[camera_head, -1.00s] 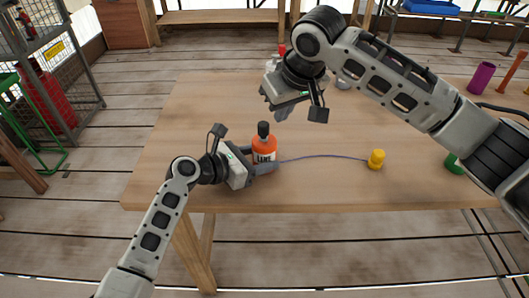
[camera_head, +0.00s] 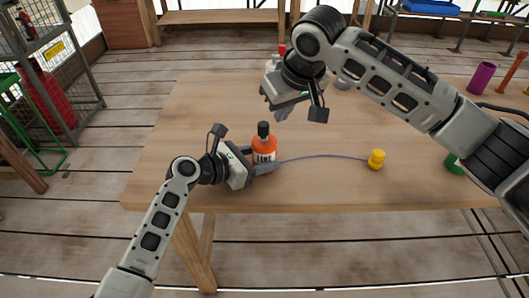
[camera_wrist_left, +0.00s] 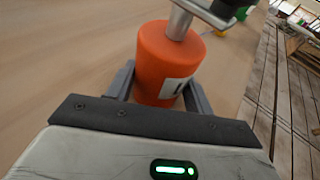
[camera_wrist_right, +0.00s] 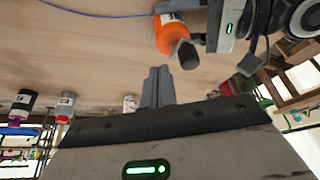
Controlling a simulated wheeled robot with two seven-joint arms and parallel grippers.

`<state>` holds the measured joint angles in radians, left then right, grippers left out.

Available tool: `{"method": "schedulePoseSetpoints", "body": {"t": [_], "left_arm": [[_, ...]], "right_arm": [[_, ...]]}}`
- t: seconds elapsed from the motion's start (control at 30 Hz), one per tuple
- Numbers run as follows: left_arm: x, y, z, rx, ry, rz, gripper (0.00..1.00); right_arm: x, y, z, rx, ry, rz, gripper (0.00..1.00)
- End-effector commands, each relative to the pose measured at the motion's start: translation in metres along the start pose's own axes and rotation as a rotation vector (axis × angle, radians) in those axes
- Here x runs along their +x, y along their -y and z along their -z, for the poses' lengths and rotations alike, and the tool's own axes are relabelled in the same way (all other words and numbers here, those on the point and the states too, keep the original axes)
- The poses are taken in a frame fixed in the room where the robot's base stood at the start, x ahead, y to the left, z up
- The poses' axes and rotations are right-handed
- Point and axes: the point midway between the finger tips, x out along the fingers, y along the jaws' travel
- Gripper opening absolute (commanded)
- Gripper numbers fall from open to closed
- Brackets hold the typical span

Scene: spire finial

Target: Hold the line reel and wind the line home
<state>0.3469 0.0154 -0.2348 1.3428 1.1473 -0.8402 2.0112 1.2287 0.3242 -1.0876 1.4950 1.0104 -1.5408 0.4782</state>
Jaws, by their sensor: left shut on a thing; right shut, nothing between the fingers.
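The line reel (camera_head: 264,149) is an orange body with a dark knob on top and a white label. It stands upright near the table's front edge. My left gripper (camera_head: 258,166) is shut on its sides, and in the left wrist view the fingers flank the orange reel (camera_wrist_left: 168,62). A thin blue line (camera_head: 320,156) runs from the reel to a yellow weight-like piece (camera_head: 376,159) on the table to the right. My right gripper (camera_head: 281,112) is above and behind the reel, shut and empty. In the right wrist view its closed fingers (camera_wrist_right: 158,82) are apart from the reel (camera_wrist_right: 170,36).
The wooden table (camera_head: 210,120) has free room left of the reel and along its front. A green item (camera_head: 454,163) stands at the right, partly behind my right arm.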

Motion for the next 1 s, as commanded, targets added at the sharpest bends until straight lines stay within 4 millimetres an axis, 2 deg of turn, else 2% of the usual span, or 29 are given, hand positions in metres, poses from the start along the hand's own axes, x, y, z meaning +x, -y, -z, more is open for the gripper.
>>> {"method": "schedulePoseSetpoints", "body": {"t": [0.47, 1.0], "left_arm": [[0.0, 0.0, 0.001, -0.001, -0.002, 0.001, 0.39], [0.0, 0.0, 0.001, -0.001, -0.002, 0.001, 0.39]], "right_arm": [[0.002, 0.0, -0.001, 0.0, 0.0, 0.0, 0.0], [0.021, 0.0, -0.009, 0.0, 0.001, 0.001, 0.0]]}}
